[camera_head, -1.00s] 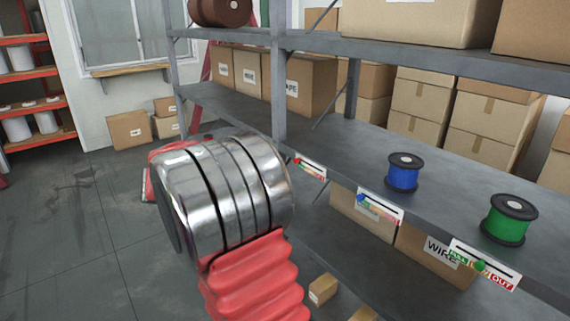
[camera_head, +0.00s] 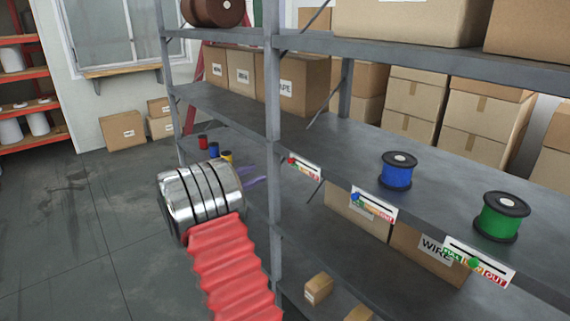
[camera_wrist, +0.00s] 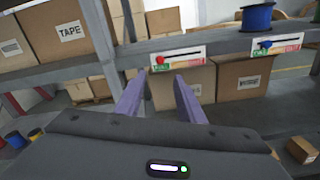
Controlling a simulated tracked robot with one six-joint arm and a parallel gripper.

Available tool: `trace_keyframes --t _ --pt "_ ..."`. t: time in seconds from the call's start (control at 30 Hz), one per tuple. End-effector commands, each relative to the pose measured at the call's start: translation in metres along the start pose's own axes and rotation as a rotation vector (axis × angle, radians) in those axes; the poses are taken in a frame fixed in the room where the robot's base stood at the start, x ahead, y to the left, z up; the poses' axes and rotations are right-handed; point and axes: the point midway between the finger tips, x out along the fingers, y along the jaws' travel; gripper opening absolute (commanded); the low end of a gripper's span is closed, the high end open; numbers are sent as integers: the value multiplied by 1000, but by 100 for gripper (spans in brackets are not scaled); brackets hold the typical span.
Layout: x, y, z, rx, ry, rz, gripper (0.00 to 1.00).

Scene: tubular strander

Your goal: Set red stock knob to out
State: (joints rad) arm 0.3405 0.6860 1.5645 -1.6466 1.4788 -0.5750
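The red stock knob (camera_head: 291,160) sits at the left end of the slot on its white label plate (camera_head: 306,168) on the shelf's front edge. In the wrist view the red knob (camera_wrist: 160,61) is at the green left end, with the red zone of its plate (camera_wrist: 180,56) at the right. My gripper (camera_wrist: 162,76) is open, its two purple fingers apart with nothing between them. The fingertips appear just below the red knob in that view; the distance to it is unclear. In the head view the fingers (camera_head: 252,181) show partly behind my wrist.
A blue knob (camera_head: 355,197) and a green knob (camera_head: 474,262) are on neighbouring plates to the right. A blue spool (camera_head: 397,172) and a green spool (camera_head: 502,217) stand above them. A grey shelf post (camera_head: 273,100) rises left of the red knob. Open floor lies left.

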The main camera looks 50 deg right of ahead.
Motion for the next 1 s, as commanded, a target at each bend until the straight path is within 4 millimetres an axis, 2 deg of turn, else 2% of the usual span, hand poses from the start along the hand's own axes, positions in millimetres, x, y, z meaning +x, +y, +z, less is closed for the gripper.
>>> trace_keyframes --t 0.27,1.0 --pt "17 0 0 1 -1 -2 35" --pt "126 -1 0 1 0 -2 35"
